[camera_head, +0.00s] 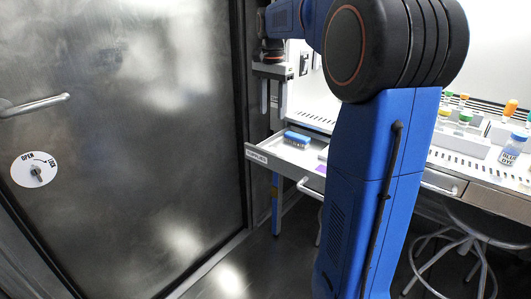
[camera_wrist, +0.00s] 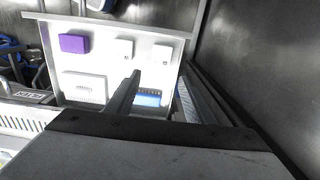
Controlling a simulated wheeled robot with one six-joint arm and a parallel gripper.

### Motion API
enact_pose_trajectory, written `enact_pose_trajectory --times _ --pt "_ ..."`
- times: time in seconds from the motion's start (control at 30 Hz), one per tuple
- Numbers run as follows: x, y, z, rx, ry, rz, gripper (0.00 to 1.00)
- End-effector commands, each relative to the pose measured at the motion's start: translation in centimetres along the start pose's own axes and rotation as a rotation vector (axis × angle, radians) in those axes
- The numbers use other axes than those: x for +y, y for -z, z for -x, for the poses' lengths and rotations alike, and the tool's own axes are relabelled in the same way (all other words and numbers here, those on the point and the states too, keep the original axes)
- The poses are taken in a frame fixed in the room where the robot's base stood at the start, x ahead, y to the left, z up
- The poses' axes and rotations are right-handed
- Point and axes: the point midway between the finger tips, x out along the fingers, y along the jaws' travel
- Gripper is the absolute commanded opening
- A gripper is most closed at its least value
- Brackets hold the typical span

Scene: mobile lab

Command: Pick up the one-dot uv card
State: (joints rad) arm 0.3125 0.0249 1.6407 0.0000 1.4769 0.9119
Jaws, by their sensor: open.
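The wrist view shows an open drawer (camera_wrist: 105,30) with two small white cards in its upper part. One white card (camera_wrist: 124,46) is in the middle and the other white card (camera_wrist: 162,50) is at the right. Their marks are too small for me to tell which has one dot. My gripper (camera_wrist: 158,78) is open and empty, its fingers over the drawer's right part, apart from the cards. In the head view my gripper (camera_head: 273,95) points down above the drawer's left end. My blue arm hides part of the drawer there.
A purple block (camera_wrist: 74,44), a white box (camera_wrist: 85,88) and a blue item (camera_wrist: 148,98) share the drawer. A worktop with bottles (camera_head: 513,146) and vials is at the right. A dark metal door (camera_head: 130,130) is at the left. Stools (camera_head: 465,235) stand under the bench.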

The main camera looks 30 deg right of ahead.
Motion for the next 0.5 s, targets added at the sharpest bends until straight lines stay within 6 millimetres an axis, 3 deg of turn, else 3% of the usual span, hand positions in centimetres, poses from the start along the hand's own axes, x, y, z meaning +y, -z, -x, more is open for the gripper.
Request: enact_pose_trajectory --times 0.3,0.5 --pt "0.0 -0.1 -5.7 -0.001 -0.002 0.001 0.48" --pt "0.0 -0.1 -8.2 0.0 0.0 0.002 0.48"
